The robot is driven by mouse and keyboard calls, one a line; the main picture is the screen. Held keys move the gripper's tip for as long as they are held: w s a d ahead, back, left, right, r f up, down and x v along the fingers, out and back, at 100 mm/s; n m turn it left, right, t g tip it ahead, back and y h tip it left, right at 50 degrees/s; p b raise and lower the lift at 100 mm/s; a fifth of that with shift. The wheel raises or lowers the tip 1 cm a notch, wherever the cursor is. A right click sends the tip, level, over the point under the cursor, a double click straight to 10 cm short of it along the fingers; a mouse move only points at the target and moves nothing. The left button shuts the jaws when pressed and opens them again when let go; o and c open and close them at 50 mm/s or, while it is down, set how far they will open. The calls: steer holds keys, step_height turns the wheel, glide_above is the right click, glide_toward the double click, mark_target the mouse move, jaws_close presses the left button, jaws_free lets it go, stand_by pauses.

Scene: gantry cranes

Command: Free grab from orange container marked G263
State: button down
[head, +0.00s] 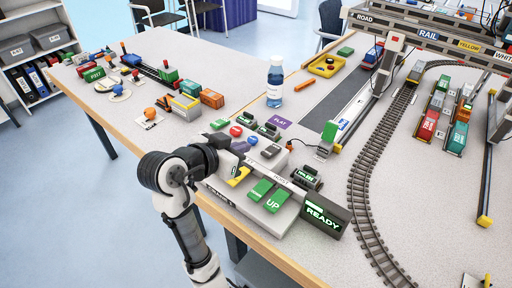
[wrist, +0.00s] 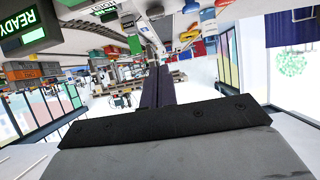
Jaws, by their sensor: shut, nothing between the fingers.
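An orange block with unreadable lettering (wrist: 22,74) shows at the left of the wrist view. I cannot make out a grab on any orange container. My gripper (head: 240,168) is over the left part of the grey control panel (head: 246,207), partly hidden by my arm. Its dark fingers (wrist: 158,85) are together and empty in the wrist view.
The panel has green keys, one reading UP (head: 275,201), and a READY display (head: 323,218). A blue bottle (head: 275,82) stands behind it. Gantry beams (head: 428,38) span the right side above curved track (head: 365,180) and colored trucks (head: 428,125).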

steer(key=p, duration=0.2)
glide_above(266, 156)
steer(key=f, duration=0.4)
steer(key=shift+s+a+f, duration=0.15)
steer(key=shift+s+a, duration=0.1)
steer(key=shift+s, duration=0.1)
steer(key=shift+s+a+f, duration=0.15)
steer(key=shift+f, duration=0.45)
steer(key=shift+s+a+f, duration=0.15)
steer(key=shift+f, duration=0.45)
steer(key=shift+s+f, duration=0.1)
steer(key=shift+f, duration=0.6)
steer(key=shift+a, duration=0.1)
steer(key=b, duration=0.2)
steer(key=f+b, duration=0.1)
steer(key=shift+s+a+f+t+h+b, duration=0.15)
steer(key=shift+s+f+t+h+b, duration=0.15)
steer(key=shift+t+h+b, duration=0.1)
steer(key=shift+f, duration=0.1)
steer(key=shift+a+r, duration=0.1)
steer(key=shift+r, duration=0.3)
